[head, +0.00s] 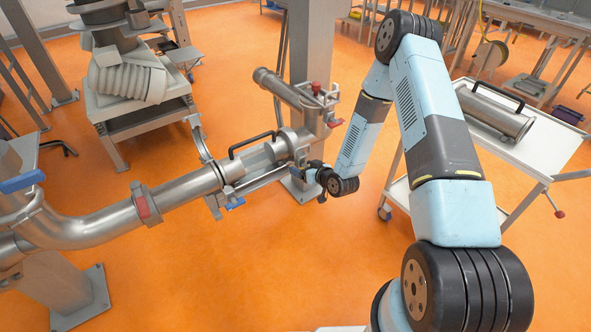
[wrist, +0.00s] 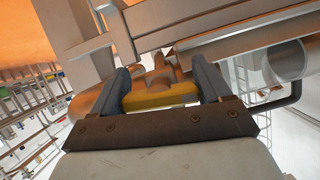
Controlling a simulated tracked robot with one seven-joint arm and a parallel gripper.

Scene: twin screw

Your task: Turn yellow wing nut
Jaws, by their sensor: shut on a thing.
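The yellow wing nut (wrist: 160,97) shows in the wrist view between the two fingers of my gripper (wrist: 165,85). The fingers are shut on it, one at each side. Part of the nut is hidden by the brown plate of my gripper. In the head view my gripper (head: 314,178) is at the right end of the steel pipe assembly (head: 258,165), close beside its clamp. The nut is hidden or too small to make out there.
A black handle (head: 250,143) stands above the pipe, and a blue lever (head: 236,203) sits below it. Red fittings (head: 316,88) are on the upper pipe end. A white cart (head: 545,150) carries a steel cylinder (head: 495,115) at right. Orange floor in front is clear.

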